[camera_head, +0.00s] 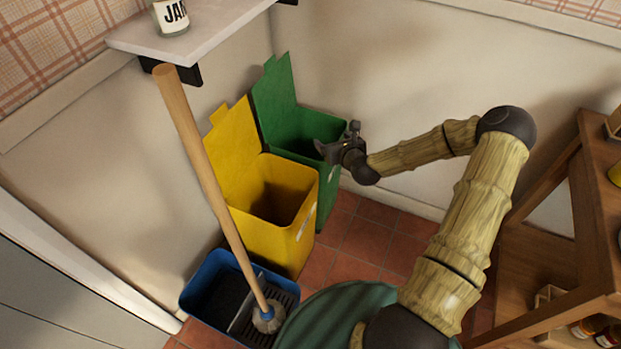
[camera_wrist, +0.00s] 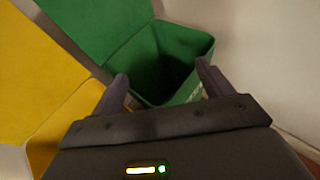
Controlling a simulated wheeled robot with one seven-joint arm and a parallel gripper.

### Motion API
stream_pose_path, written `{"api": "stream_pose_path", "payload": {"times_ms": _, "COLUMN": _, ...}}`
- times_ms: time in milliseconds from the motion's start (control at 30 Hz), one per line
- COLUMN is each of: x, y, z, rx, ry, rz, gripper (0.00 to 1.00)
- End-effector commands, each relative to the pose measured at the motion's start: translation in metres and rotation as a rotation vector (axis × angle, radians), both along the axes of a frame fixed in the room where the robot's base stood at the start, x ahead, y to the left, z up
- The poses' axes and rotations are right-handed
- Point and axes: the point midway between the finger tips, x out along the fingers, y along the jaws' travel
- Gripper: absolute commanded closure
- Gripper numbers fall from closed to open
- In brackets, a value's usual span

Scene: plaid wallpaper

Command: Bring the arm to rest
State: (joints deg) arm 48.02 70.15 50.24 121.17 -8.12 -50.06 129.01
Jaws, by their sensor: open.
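My gripper (camera_head: 330,150) is at the end of my outstretched arm, over the front right part of the green bin (camera_head: 275,92). In the wrist view my gripper (camera_wrist: 162,88) is open, its two dark fingers spread apart with nothing between them. The green bin (camera_wrist: 188,38) shows ahead of and between the fingers with its lid up. Its inside is dark, and I cannot tell what is in it.
A yellow bin (camera_head: 262,235) with its lid up stands beside the green one. A mop (camera_head: 205,180) leans from a blue bucket (camera_head: 200,285) to a wall shelf (camera_head: 205,22) holding a jar (camera_head: 171,15). A wooden shelf unit (camera_head: 545,255) stands at right.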

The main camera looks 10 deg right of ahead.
Motion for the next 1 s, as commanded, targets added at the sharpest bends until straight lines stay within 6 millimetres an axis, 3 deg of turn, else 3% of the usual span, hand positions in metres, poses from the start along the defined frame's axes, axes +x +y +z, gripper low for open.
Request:
{"api": "stream_pose_path", "payload": {"times_ms": 467, "x": -0.003, "y": 0.005, "z": 0.0, "rx": -0.046, "ry": 0.007, "rz": 0.038, "gripper": 0.21}}
{"api": "stream_pose_path", "payload": {"times_ms": 567, "x": -0.01, "y": 0.017, "z": 0.0, "rx": -0.157, "ry": 0.024, "rz": 0.128, "gripper": 0.21}}
{"api": "stream_pose_path", "payload": {"times_ms": 800, "x": -0.048, "y": 0.048, "z": -0.002, "rx": -0.604, "ry": 0.079, "rz": 0.5, "gripper": 0.21}}
{"api": "stream_pose_path", "payload": {"times_ms": 1000, "x": -0.085, "y": 0.056, "z": 0.005, "rx": -0.967, "ry": 0.103, "rz": 0.822, "gripper": 0.21}}
